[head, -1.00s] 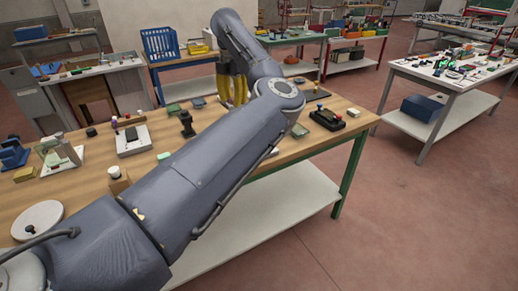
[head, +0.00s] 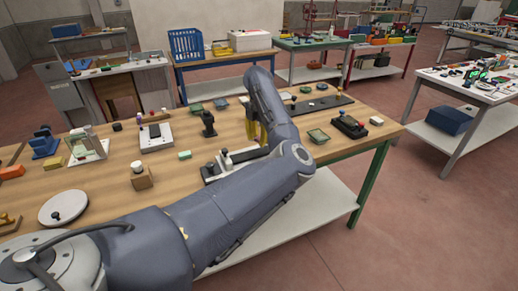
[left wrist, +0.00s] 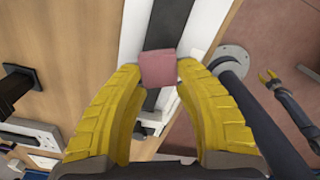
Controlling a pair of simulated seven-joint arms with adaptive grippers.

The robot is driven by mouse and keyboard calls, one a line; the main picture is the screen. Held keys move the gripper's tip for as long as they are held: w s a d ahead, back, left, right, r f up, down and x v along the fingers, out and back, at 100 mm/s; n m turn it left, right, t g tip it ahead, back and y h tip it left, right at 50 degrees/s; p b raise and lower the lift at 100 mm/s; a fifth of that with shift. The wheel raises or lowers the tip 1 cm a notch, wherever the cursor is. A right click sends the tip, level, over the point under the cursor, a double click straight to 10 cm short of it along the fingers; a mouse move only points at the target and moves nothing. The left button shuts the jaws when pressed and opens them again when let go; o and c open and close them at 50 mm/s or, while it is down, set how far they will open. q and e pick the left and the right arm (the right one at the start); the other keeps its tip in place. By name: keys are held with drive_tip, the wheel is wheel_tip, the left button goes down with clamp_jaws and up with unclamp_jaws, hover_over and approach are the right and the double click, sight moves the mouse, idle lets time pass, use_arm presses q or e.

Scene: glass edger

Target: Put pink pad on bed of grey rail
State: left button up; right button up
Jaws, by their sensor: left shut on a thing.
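My left gripper (left wrist: 158,75) is shut on the pink pad (left wrist: 158,68), which sits between its yellow fingertips. In the left wrist view the pad is over a dark grey strip (left wrist: 165,20) with white (left wrist: 133,35) along both sides, which looks like the grey rail and its bed. I cannot tell whether the pad touches it. In the head view the left gripper (head: 252,122) points down beside a dark base with a white strip (head: 243,155), partly hidden by my arm. The pad is hidden there.
A black upright post (head: 208,124) stands left of the gripper. A long dark bar (head: 318,105) with knobs lies to the right, and a black box (head: 349,126) sits near the table edge. A wooden block (head: 141,178) and white disc (head: 63,207) stand on the left.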

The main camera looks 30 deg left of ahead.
sight(259, 152)
use_arm(q)
drive_tip(key=shift+f, duration=2.3)
drive_tip(key=o, duration=0.7)
drive_tip(key=shift+f, duration=0.15)
wheel_tip(259, 152, up, 12)
drive_tip(key=shift+r, duration=0.15)
